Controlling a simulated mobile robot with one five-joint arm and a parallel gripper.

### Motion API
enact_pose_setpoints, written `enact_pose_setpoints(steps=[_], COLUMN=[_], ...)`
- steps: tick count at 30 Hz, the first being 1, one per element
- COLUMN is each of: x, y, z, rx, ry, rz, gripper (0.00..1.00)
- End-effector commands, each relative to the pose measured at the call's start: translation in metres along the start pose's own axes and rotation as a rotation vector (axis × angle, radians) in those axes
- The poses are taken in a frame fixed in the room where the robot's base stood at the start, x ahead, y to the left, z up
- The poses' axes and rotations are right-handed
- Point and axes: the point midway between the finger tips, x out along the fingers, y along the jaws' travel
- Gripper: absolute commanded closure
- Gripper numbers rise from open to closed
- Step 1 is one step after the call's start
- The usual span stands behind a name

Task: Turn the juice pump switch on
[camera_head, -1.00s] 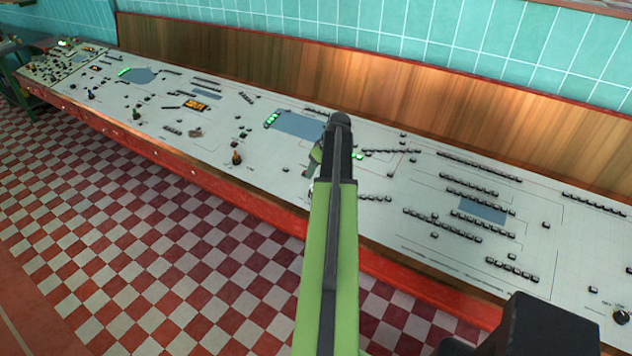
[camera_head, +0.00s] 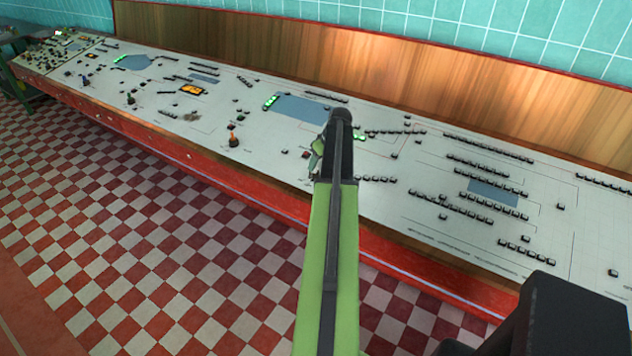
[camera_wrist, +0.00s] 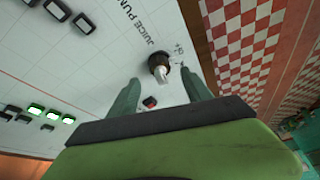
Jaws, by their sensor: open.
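The juice pump switch (camera_wrist: 160,66) is a round black knob with a pale grey pointer, on the white console panel beside the printed words "JUICE PUM…", whose end is cut off by the knob and view. In the wrist view my gripper (camera_wrist: 160,76) is open, with one green finger on each side of the knob's near side. The knob lies between and just beyond the fingertips; I cannot tell whether they touch it. In the head view my gripper (camera_head: 317,152) is over the console's front part, and my arm hides the switch there.
The long sloping console (camera_head: 400,220) has several black buttons, a wooden backboard (camera_head: 400,70) and a red front edge. A small red-topped button (camera_wrist: 149,102) lies between my fingers. Lit green buttons (camera_wrist: 36,109) are at left. The checkered floor (camera_head: 150,230) in front is clear.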

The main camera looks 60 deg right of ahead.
Motion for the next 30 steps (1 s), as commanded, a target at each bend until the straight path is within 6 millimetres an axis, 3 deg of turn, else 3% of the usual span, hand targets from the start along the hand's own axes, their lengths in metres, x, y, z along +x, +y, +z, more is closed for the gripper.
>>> enact_pose_setpoints(steps=[1, 6, 17, 30], x=[0.022, 0.051, 0.055, 0.055], y=[0.001, 0.001, 0.000, 0.001], z=[0.004, 0.002, 0.000, 0.001], rx=[-0.001, 0.000, 0.001, 0.002], ry=[0.000, 0.000, 0.000, 0.000], rz=[0.000, 0.000, 0.000, 0.000], gripper=[0.42, 0.42, 0.42, 1.00])
